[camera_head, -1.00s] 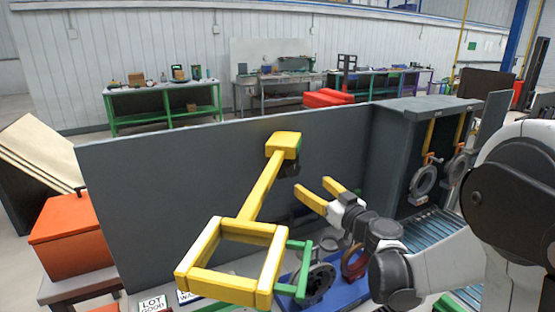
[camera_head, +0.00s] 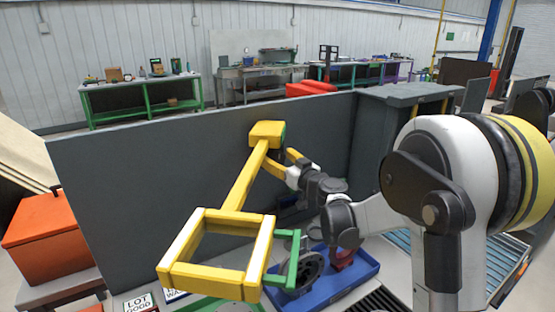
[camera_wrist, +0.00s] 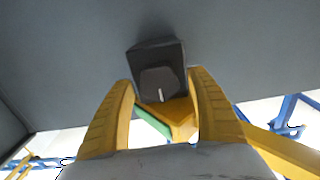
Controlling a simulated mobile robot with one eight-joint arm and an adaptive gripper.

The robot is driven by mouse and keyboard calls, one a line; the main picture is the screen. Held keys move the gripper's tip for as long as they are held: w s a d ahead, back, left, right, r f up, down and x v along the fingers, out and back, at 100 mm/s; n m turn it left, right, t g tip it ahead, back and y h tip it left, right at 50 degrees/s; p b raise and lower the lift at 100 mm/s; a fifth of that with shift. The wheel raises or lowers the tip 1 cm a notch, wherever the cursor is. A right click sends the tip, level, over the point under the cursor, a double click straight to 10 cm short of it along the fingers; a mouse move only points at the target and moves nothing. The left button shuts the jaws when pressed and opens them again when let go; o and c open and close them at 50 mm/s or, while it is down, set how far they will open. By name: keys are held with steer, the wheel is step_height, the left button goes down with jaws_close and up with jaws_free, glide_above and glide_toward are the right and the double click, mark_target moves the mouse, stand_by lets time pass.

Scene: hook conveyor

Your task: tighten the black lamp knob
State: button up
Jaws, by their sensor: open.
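The yellow lamp stand (camera_head: 241,190) has a square frame, a slanting arm and a yellow block (camera_head: 266,134) at its top. In the wrist view the black lamp knob (camera_wrist: 160,84) has a short white mark and sits in front of a dark boxy housing. My gripper (camera_head: 282,161) is beside the yellow block with its yellow fingers apart. In the wrist view the fingertips (camera_wrist: 161,80) lie on either side of the knob, with visible gaps. The knob is hidden or too dark to pick out in the head view.
A grey panel (camera_head: 120,190) stands close behind the lamp. A green bracket (camera_head: 287,262) juts from the frame near a blue tray (camera_head: 350,282) holding round parts. An orange box (camera_head: 55,235) is at the left, and a slatted conveyor (camera_head: 400,242) is at the right.

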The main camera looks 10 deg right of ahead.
steer(key=c, duration=1.2)
